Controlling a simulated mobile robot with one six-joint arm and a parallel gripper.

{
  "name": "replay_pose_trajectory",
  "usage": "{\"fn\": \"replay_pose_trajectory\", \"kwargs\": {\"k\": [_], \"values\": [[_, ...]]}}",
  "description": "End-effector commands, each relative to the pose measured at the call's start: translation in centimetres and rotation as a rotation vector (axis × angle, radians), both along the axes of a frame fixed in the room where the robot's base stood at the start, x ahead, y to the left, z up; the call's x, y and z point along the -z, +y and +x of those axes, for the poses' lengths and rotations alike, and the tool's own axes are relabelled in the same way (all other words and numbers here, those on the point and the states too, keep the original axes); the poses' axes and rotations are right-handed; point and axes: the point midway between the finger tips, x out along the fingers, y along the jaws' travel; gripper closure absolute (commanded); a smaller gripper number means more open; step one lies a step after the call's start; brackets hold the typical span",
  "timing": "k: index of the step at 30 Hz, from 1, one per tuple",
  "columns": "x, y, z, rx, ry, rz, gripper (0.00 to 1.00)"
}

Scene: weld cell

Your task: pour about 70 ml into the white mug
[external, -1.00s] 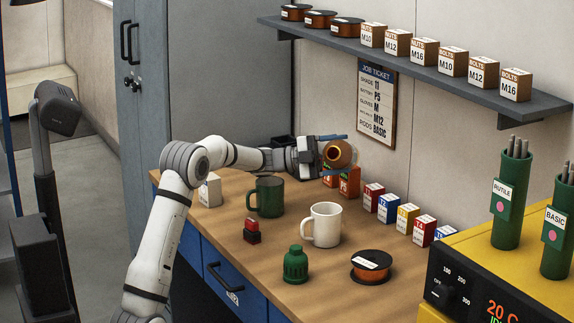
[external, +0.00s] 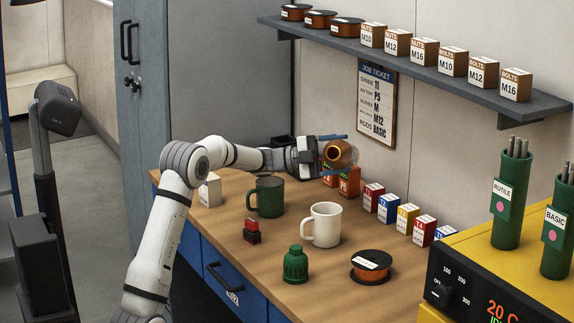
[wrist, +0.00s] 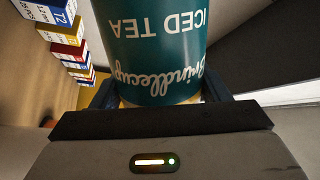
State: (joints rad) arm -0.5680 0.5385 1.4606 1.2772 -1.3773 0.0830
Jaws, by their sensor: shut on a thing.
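My gripper (external: 322,152) is shut on an iced tea container (external: 343,153) beyond the mug, above the back of the bench. The container is tipped, its round mouth towards the external camera, with an orange-brown inside. In the wrist view the container (wrist: 155,45) shows a teal label reading Brindlecup ICED TEA, upside down, between the fingers. No stream shows.
A dark green mug (external: 267,196) stands left of the white mug. A red-black stamp (external: 252,230), green bottle (external: 295,265) and wire spool (external: 371,266) stand nearer. Small boxes (external: 388,207) line the wall under a shelf (external: 420,75). Bench between the mugs is clear.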

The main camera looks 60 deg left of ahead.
Motion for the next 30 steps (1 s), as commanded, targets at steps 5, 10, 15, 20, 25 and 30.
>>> {"fn": "replay_pose_trajectory", "kwargs": {"k": [5,10,15,20,25,30], "values": [[-0.1,0.0,0.0,0.000,-0.002,0.001,0.68],[-0.1,0.0,0.0,0.000,-0.002,0.001,0.68],[-0.1,0.0,0.0,0.001,0.003,-0.004,0.68],[0.2,-0.2,-0.2,0.001,0.057,-0.059,0.68],[-0.1,-0.7,-0.6,0.003,0.141,-0.147,0.68],[-0.9,-1.1,-1.0,0.002,0.220,-0.227,0.68]]}}
